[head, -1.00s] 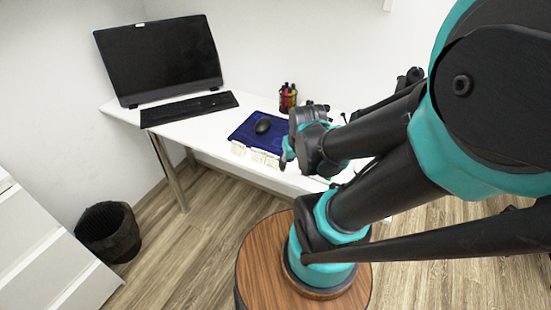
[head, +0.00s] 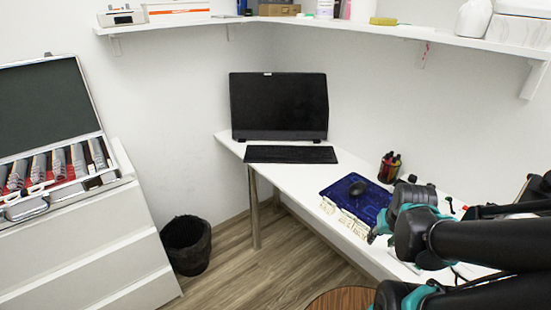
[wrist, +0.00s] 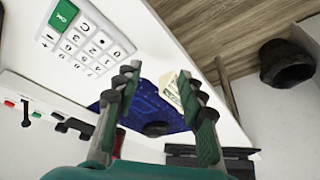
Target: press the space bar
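The black keyboard (head: 290,154) lies on the white desk (head: 290,178), in front of the dark monitor (head: 279,105). Its space bar is too small to make out in the head view. In the wrist view, dark shapes at the lower right, partly behind a finger, may be the keyboard and monitor; I cannot tell them apart. My gripper (wrist: 162,88) is open and empty, its two fingers wide apart. In the head view my gripper (head: 378,232) is at the desk's front edge, right of and nearer than the keyboard, well apart from it.
A blue mat (head: 362,208) with a black mouse (head: 357,188) and a pen holder (head: 390,167) are between keyboard and arm. The wrist view shows a white number pad with a green key (wrist: 63,14). A bin (head: 186,246) and an open case (head: 52,130) are left; a shelf (head: 340,27) runs above.

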